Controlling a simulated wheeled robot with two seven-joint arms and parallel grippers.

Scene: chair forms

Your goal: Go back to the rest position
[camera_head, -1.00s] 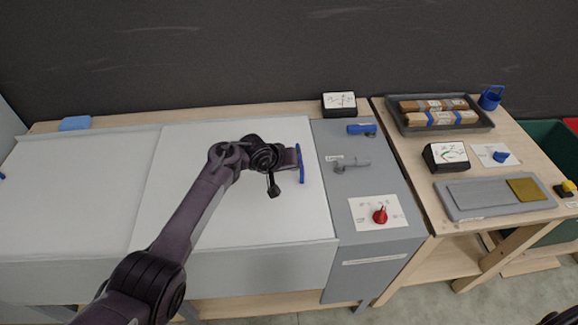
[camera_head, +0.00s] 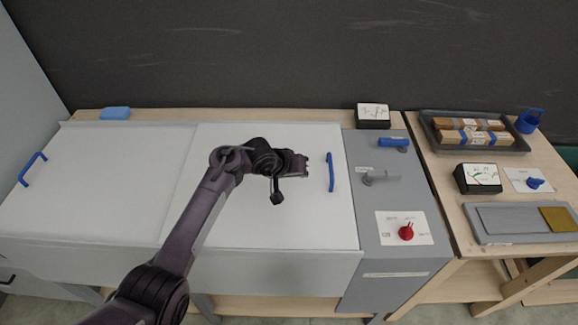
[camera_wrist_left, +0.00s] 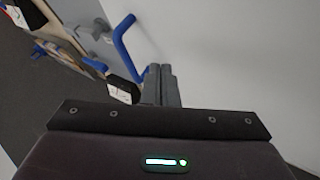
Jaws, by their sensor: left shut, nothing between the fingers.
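My left gripper (camera_head: 304,165) is shut and empty above the white lid panel, a little left of its blue handle (camera_head: 331,172). A small gap shows between the fingers and the handle. In the left wrist view the shut fingers (camera_wrist_left: 162,85) point at the pale surface, with the blue handle (camera_wrist_left: 126,48) just beyond them to the left. The lid panel (camera_head: 240,215) lies flat on the box. My right gripper is out of view.
A second white panel (camera_head: 90,180) with a blue handle (camera_head: 32,169) lies to the left. The grey control panel holds a red knob (camera_head: 406,232) and a blue lever (camera_head: 394,143). A dark tray (camera_head: 428,124) with wrapped blocks stands right. A blue sponge (camera_head: 115,113) lies at the back.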

